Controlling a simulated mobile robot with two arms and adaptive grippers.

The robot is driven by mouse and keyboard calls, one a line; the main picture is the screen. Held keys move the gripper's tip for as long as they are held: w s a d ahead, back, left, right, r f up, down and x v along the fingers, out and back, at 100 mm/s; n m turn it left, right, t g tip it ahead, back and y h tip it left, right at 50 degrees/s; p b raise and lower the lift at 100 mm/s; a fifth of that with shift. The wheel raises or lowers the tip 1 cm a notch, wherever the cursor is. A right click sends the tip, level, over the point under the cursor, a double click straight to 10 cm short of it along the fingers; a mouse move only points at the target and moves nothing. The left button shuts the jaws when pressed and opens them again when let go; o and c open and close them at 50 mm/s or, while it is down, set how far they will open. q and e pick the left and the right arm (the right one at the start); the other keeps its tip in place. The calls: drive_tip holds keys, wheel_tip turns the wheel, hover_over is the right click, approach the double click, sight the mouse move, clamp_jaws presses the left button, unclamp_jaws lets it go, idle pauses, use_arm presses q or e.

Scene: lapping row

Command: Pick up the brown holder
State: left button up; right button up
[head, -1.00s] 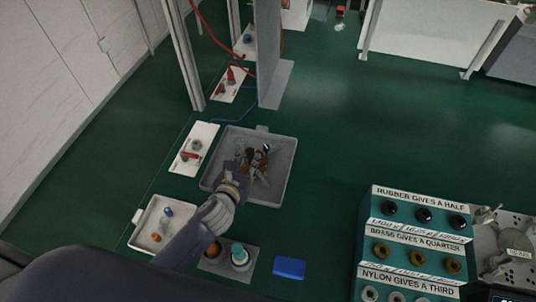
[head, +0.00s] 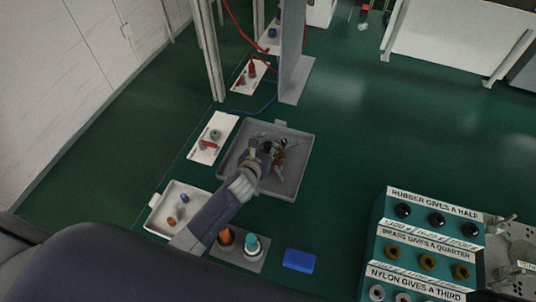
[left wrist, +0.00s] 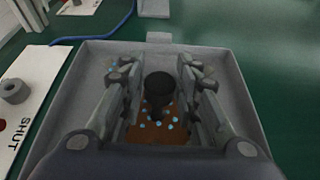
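The brown holder (left wrist: 155,134) lies in the grey tray and looks like a brown base with a black knob and small pale-blue dots. In the left wrist view it shows between the two fingers of my left gripper (left wrist: 160,88), which stand apart on either side of it. I see no clear contact. In the head view my left gripper (head: 262,157) reaches into the grey tray (head: 297,171) and partly hides what lies there; a brown part shows beside the fingers. My right gripper is not in view.
A white tray (head: 158,216) with small blue and orange pieces is near my left forearm. A grey plate with orange and teal-topped items (head: 251,243) and a blue block (head: 299,260) are nearer. The labelled ring rack (head: 428,240) is at right.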

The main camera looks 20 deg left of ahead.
use_arm(q)
drive_tip(key=c, duration=0.5)
clamp_jaws()
drive_tip(key=shift+r, duration=0.1)
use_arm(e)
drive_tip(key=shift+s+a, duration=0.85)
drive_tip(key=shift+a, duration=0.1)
use_arm(q)
drive_tip(key=shift+r, duration=0.15)
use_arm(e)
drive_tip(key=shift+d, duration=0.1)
